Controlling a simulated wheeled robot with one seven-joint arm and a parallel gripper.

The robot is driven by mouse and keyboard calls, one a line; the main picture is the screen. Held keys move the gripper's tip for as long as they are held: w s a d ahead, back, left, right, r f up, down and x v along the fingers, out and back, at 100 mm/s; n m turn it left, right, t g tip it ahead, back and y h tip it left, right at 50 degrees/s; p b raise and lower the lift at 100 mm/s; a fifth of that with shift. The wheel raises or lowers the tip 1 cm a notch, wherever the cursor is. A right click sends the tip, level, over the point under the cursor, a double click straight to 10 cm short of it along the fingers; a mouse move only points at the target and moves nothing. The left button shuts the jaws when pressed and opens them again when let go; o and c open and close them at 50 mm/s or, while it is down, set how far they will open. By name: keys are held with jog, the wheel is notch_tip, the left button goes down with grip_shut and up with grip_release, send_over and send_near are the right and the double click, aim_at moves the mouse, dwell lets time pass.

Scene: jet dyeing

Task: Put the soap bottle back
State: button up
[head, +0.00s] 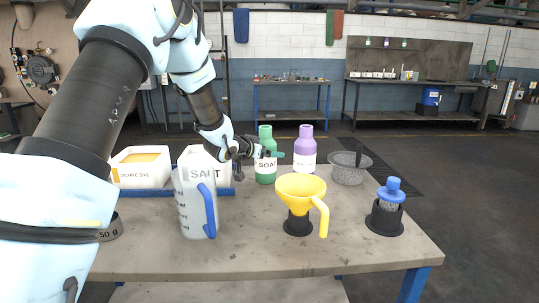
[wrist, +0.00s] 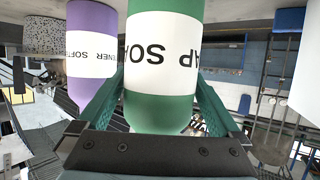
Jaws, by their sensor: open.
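The soap bottle (head: 265,177) is green with a white label and stands upright on the table (head: 245,257), toward its far side. My gripper (head: 271,154) is at label height on the bottle, coming from the left. In the wrist view the soap bottle (wrist: 163,108) fills the space between the two green fingers of my gripper (wrist: 157,88). The fingers are open, one on each side of the bottle. I cannot tell whether either finger touches it. The purple softener bottle (head: 305,143) stands just to its right and also shows in the wrist view (wrist: 92,85).
A white salt box and a clear jug (head: 197,215) with a blue handle stand left of the bottle. A yellow funnel (head: 300,186) in a black holder is in front. A grey strainer bowl (head: 347,174) and a blue-capped item (head: 391,190) stand to the right. The front right tabletop is clear.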

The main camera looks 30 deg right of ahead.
jog(key=b+v, duration=0.1)
jog(key=v, duration=0.4)
jog(key=shift+s+a+r, duration=0.15)
jog(key=shift+s+a, duration=0.1)
jog(key=shift+a, duration=0.1)
